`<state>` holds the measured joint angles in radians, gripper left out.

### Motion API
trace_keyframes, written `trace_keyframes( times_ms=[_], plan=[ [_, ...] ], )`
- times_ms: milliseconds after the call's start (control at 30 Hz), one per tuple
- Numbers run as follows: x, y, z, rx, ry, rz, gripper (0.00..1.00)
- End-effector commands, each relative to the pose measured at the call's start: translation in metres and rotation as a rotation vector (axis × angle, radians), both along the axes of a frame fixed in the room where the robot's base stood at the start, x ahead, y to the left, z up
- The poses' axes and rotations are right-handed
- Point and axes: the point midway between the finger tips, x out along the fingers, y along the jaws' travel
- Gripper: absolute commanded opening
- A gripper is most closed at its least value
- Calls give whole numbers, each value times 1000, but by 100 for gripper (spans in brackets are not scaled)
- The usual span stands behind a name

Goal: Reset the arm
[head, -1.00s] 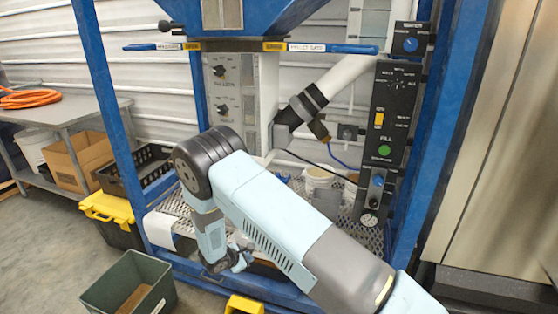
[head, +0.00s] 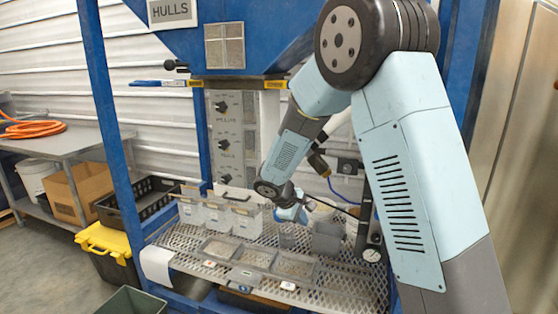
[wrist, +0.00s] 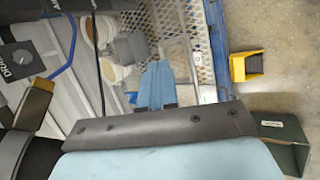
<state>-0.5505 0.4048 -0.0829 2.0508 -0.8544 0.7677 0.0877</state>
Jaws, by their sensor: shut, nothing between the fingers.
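My light blue and grey arm runs up the right side of the head view, bends at a dark round elbow high up, and comes down to the left. My gripper (head: 300,217) hangs at its end over the back of the metal mesh shelf (head: 340,275), near some tubs. In the wrist view my gripper (wrist: 157,66) shows as blue fingers pressed together, with nothing between them. The fingertips are small and partly hidden in the head view.
A blue hopper frame (head: 108,125) surrounds the shelf. White bins (head: 215,218) stand on the shelf's left, behind shallow trays (head: 255,258). A grey cup (head: 327,238) stands right of my gripper. A yellow-lidded box (head: 105,240) and a green bin (head: 130,302) are on the floor.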

Motion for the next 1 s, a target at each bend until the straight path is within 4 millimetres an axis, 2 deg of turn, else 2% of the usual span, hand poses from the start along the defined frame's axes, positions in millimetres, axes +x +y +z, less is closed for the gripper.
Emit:
trace_keyframes(
  times_ms=[33, 100, 400, 700, 1000],
  plan=[
    [-6, -12, 17, 27, -13, -38, 0],
    [-16, -26, 35, 63, -25, -86, 0],
    [-67, -81, 104, 215, -79, -286, 0],
    [-130, -124, 156, 373, -137, -465, 0],
    [-199, -152, 193, 535, -204, -619, 0]
  ],
)
